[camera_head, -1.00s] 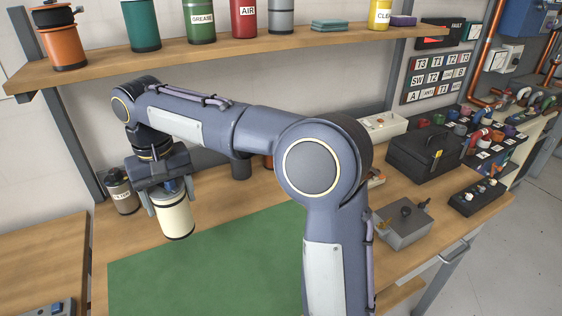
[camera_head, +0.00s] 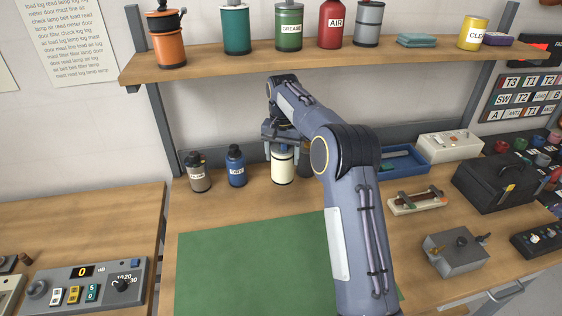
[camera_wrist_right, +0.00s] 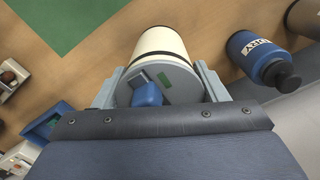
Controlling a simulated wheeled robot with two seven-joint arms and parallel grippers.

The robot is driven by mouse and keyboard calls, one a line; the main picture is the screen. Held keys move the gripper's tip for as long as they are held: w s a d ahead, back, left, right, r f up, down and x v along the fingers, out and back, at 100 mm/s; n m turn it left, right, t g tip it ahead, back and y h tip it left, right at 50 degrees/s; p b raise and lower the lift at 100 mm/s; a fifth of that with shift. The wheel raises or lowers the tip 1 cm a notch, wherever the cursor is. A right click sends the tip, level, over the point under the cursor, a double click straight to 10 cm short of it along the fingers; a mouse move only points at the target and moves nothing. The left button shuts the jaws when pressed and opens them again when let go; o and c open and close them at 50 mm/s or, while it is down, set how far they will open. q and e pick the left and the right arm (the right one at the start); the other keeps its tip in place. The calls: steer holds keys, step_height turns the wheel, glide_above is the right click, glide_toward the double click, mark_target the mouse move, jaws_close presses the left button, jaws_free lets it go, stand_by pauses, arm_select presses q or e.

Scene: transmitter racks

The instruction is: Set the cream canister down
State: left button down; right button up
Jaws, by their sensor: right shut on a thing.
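The cream canister (camera_head: 282,168) is upright at the back of the wooden bench, behind the green mat. My left gripper is not in view.
A blue canister (camera_head: 236,168) and a brown-grey canister (camera_head: 199,174) stand to the left. A dark canister (camera_head: 306,158) is close on the right, partly hidden by my arm. A shelf (camera_head: 215,68) hangs above. The green mat (camera_head: 245,265) is clear.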

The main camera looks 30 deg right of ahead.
steer(key=w+f+p, duration=0.3)
steer(key=w+f, duration=0.1)
steer(key=f, duration=0.4)
steer(key=shift+w+f, duration=0.2)
steer(key=shift+f, duration=0.05)
steer(key=shift+f, duration=0.1)
steer(key=shift+f, duration=0.15)
steer(key=o, duration=1.2)
